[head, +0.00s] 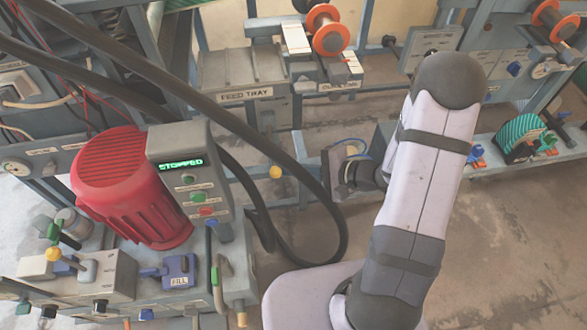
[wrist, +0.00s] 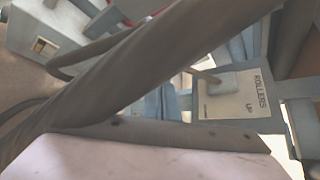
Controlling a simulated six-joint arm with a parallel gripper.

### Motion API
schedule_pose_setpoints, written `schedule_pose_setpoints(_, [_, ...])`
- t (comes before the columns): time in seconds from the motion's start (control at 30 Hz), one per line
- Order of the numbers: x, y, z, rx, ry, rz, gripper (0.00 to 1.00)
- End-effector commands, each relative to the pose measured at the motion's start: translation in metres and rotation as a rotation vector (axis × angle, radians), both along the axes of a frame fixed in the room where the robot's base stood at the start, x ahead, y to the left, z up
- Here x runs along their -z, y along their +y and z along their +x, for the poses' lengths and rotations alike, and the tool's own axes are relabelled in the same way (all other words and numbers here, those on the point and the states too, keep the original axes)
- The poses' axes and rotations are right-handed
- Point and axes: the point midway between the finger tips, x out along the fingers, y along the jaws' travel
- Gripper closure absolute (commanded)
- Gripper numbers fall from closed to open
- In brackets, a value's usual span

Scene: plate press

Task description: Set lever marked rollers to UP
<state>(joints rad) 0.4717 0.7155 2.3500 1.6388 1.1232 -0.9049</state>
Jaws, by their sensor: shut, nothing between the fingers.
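The rollers plate (wrist: 235,103) is a pale panel at the right of the wrist view, marked ROLLERS and UP, with its lettering turned sideways. A short grey lever (wrist: 207,79) shows at its upper left edge; its setting is not clear, and a smaller word at the plate's left is too blurred to read. In the head view I cannot pick out this plate. My gripper (head: 345,172) is at the end of my arm, left of the pale forearm, near the machine's middle. It is shut and empty. Its fingertips are hard to make out, and I see no contact with the lever.
A thick black hose (head: 300,180) loops left of my gripper. A yellow-knobbed lever (head: 275,172) stands below the feed tray (head: 245,95). At left are a red motor (head: 125,190), a display box (head: 188,165) reading STOPPED and a blue FILL valve (head: 180,270). Bare floor lies at right.

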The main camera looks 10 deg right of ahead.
Motion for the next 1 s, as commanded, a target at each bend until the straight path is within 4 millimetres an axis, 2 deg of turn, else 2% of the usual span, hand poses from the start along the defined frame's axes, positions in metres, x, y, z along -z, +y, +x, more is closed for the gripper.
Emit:
schedule_pose_setpoints(0.47, [-0.019,0.0,-0.006,-0.003,0.11,0.0,1.0])
schedule_pose_setpoints(0.67, [-0.04,0.001,-0.011,-0.004,0.227,0.0,1.0])
schedule_pose_setpoints(1.0, [-0.077,0.001,-0.017,-0.008,0.521,-0.004,1.0])
